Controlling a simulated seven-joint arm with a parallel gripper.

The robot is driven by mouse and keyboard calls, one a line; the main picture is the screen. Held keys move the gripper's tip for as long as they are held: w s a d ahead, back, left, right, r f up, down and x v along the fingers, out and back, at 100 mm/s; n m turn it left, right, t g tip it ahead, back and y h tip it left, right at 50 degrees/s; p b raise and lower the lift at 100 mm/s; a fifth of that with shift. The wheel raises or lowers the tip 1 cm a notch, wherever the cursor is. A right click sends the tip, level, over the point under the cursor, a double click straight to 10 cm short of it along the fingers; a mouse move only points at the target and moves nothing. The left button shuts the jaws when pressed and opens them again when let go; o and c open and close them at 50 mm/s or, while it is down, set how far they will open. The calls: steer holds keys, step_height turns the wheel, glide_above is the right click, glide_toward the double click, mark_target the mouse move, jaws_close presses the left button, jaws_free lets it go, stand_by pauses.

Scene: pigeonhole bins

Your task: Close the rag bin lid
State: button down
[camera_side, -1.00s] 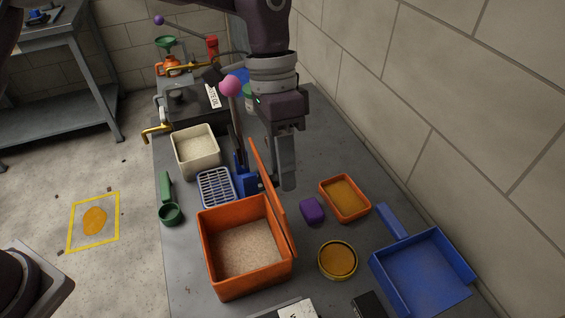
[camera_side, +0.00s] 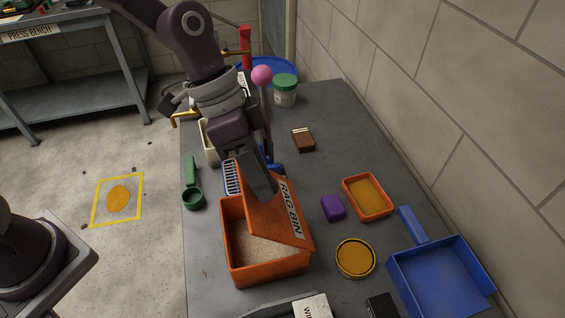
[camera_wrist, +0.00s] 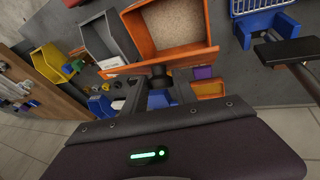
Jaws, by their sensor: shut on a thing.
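The orange rag bin (camera_side: 238,262) stands on the grey bench with its top partly uncovered and a pale bottom showing inside. Its orange lid (camera_side: 280,225), lettered RAG BIN, tilts over the right part of the opening, partway down. My gripper (camera_side: 263,192) is at the lid's far part and hides some of it. In the wrist view the lid (camera_wrist: 190,60) appears nearly edge-on beside the open bin (camera_wrist: 140,36). My gripper (camera_wrist: 160,78) is shut on the lid there; the exact contact is partly hidden.
A purple block (camera_side: 333,207), an orange tray (camera_side: 367,197), a round yellow-rimmed tin (camera_side: 355,258) and a blue dustpan (camera_side: 440,275) lie to the right. A green scoop (camera_side: 193,196) lies left. A pink-knobbed lever (camera_side: 262,76) stands behind. Bare bench lies at the far right.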

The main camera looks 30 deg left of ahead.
steer(key=s+a+f+t+h, duration=0.1)
steer(key=s+a+f, duration=0.4)
steer(key=f, duration=0.3)
steer(key=shift+f+t+h, duration=0.3)
steer(key=shift+f+h, duration=0.1)
steer(key=c, duration=1.3)
jaws_free()
steer(key=v, duration=0.7)
